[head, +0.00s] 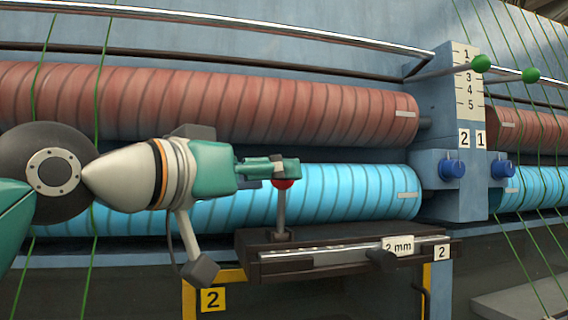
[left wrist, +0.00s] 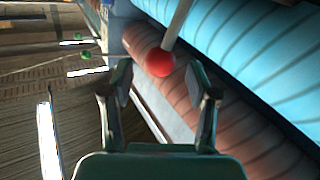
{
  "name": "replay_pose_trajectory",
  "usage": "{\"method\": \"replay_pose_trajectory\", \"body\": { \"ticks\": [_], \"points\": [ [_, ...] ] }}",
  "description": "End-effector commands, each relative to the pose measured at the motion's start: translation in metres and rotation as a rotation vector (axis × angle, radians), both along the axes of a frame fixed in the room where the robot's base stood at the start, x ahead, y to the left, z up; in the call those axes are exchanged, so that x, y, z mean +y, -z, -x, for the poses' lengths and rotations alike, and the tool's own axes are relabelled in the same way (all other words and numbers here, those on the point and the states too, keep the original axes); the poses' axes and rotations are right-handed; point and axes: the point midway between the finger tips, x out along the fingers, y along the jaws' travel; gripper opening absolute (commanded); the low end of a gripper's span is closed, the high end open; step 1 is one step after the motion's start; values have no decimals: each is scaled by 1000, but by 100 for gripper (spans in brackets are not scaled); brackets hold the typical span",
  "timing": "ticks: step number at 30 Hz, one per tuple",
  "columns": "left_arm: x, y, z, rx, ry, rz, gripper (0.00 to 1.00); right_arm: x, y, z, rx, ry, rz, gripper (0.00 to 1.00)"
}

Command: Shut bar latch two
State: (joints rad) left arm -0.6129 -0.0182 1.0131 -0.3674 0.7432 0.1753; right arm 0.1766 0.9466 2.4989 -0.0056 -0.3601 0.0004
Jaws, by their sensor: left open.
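A latch lever with a red knob (head: 282,184) stands upright on a dark bar (head: 345,237). The bar carries a "2 mm" tag and a plate marked 2. My left gripper (head: 288,168) reaches in from the left, and its fingertips are at the knob, hiding its top. In the left wrist view the red knob (left wrist: 160,63) shows between the two open fingertips (left wrist: 161,82), with the pale lever rod running up from it. Whether a finger touches the knob I cannot tell. My right gripper is not in view.
A red-brown roller (head: 210,103) and a blue roller (head: 350,192) run behind the bar. A blue post (head: 435,130) with a number scale and two blue knobs stands to the right. Levers with green knobs (head: 481,63) reach out above. A yellow frame (head: 190,298) is below the bar.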

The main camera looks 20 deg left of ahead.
Motion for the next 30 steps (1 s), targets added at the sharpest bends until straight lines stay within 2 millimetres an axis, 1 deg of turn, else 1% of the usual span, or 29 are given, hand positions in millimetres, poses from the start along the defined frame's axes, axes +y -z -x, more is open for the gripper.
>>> {"method": "replay_pose_trajectory", "body": {
  "ticks": [1, 3, 7, 11, 18, 28, 29, 30],
  "points": [
    [-3, -1, -9, 3, -1, 0, 59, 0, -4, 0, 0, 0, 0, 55],
    [-7, -1, -17, 2, -1, 0, 59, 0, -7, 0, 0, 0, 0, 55],
    [-11, 0, -27, 2, -1, -1, 59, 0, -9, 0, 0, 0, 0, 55],
    [-12, 0, -31, 0, 0, 0, 59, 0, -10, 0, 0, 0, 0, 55],
    [-12, 1, -31, 0, 0, 0, 59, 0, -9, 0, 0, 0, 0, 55],
    [-12, 1, -31, 1, -1, 0, 4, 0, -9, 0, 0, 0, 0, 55],
    [-12, 1, -31, 1, -1, 0, 0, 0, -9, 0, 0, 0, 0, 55],
    [-12, 1, -31, 1, -1, 0, 0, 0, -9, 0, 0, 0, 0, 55]
  ]
}}
